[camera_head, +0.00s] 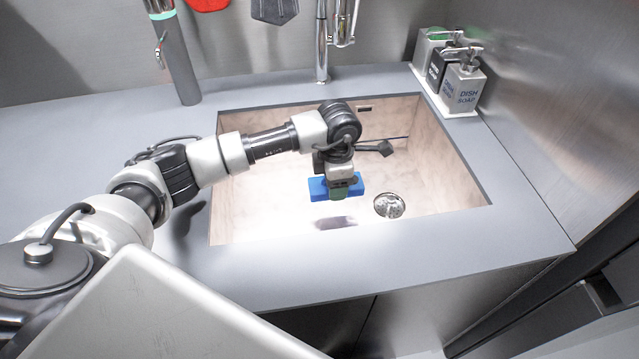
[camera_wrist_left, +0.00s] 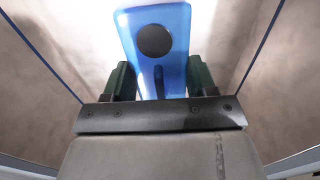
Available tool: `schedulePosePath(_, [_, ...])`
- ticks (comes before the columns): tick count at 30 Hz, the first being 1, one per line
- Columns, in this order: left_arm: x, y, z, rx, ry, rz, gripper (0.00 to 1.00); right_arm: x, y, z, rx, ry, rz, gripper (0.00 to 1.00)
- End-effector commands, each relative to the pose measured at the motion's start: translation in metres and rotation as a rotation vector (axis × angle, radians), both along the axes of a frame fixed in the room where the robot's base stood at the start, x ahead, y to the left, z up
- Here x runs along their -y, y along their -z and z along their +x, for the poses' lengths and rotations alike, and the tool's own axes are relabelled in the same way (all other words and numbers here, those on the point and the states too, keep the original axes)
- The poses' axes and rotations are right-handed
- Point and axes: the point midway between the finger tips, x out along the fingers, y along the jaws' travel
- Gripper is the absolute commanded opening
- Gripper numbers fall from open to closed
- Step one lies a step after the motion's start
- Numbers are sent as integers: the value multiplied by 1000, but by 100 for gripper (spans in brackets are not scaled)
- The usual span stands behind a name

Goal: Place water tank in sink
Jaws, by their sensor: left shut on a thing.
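The blue water tank (camera_head: 318,188) is in my left gripper (camera_head: 338,188), over the sink basin. In the left wrist view the tank (camera_wrist_left: 172,18) is a translucent blue box with a round black cap, and the green fingers of my left gripper (camera_wrist_left: 159,82) are shut on its near end. The sink (camera_head: 255,212) is a pale, marbled rectangular basin with a round drain (camera_head: 389,205) to the right of the tank. A dark shadow lies on the basin floor just below the tank, so the tank appears held above the floor. My right gripper is not in view.
A faucet (camera_head: 322,45) rises behind the sink. Soap dispensers (camera_head: 463,88) stand on a white tray at the back right corner. A grey cylindrical device (camera_head: 178,62) stands at the back left. The grey counter (camera_head: 520,215) around the sink is mostly clear.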

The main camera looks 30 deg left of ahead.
Motion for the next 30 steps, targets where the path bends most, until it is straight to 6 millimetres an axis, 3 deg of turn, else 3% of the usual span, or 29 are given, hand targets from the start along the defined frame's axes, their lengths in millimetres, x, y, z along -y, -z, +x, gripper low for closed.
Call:
schedulePosePath(7, [-42,33,36,-3,-7,1,32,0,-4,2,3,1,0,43])
schedulePosePath(13, [-65,52,58,-1,-4,-1,32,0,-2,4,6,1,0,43])
schedulePosePath(20, [-74,62,65,-1,-1,-1,32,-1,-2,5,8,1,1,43])
schedulePosePath(25, [-74,88,65,-4,-2,-1,32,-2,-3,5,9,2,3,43])
schedulePosePath(30, [-74,98,65,0,0,0,32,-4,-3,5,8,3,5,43])
